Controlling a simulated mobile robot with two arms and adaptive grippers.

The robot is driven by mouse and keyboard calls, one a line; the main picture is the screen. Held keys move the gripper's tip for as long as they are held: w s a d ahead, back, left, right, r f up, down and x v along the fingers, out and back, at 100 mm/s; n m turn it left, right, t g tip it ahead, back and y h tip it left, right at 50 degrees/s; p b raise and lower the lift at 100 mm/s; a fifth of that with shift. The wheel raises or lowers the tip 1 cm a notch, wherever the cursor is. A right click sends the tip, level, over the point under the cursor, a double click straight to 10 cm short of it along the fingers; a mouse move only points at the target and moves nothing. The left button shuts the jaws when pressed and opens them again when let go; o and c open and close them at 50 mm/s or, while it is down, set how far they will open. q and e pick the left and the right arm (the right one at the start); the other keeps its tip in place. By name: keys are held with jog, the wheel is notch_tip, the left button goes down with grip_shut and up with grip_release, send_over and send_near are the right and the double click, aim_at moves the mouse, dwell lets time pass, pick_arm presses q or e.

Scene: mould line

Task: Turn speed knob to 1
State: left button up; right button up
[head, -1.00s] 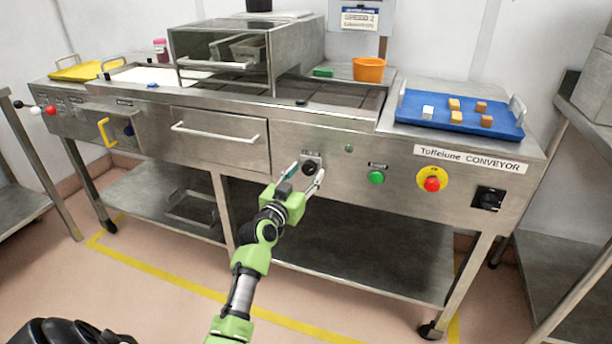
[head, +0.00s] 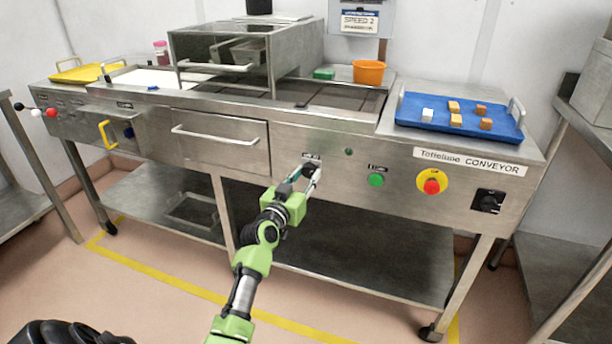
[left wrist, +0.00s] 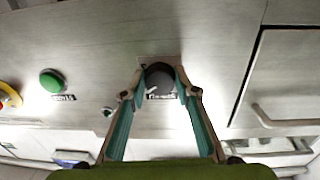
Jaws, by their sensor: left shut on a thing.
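The black speed knob (head: 309,170) is on the steel front panel of the conveyor, to the right of the drawer. My left gripper (head: 306,178) is shut on the knob, one finger on each side. In the left wrist view the knob (left wrist: 159,77) sits between the fingertips, with a light pointer mark on its face; the picture is upside down, and the small label beside it is too blurred to read. A sign (head: 360,20) above the conveyor reads SPEED 2. My right gripper is not in view.
Right of the knob are a green button (head: 376,179), a red stop button on yellow (head: 432,186) and a black rotary switch (head: 488,201). A blue tray (head: 410,107) with several small blocks and an orange bucket (head: 368,72) stand on top. Floor in front is clear.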

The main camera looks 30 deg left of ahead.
pick_arm(q)
jog(key=n+p, duration=0.2)
jog(key=n, duration=0.4)
jog(key=shift+d, duration=0.1)
jog(key=n, duration=0.3)
jog(key=shift+p, duration=0.35)
jog(key=shift+n+y, duration=0.3)
jog(key=shift+n, duration=1)
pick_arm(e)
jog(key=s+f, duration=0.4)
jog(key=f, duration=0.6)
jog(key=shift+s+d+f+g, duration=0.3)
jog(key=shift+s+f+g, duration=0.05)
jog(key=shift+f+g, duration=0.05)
pick_arm(q)
jog(key=shift+d, duration=0.1)
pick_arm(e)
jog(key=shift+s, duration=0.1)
pick_arm(q)
jog(key=o, duration=1.1)
jog(key=v, duration=1.2)
jog(key=shift+f, duration=0.2)
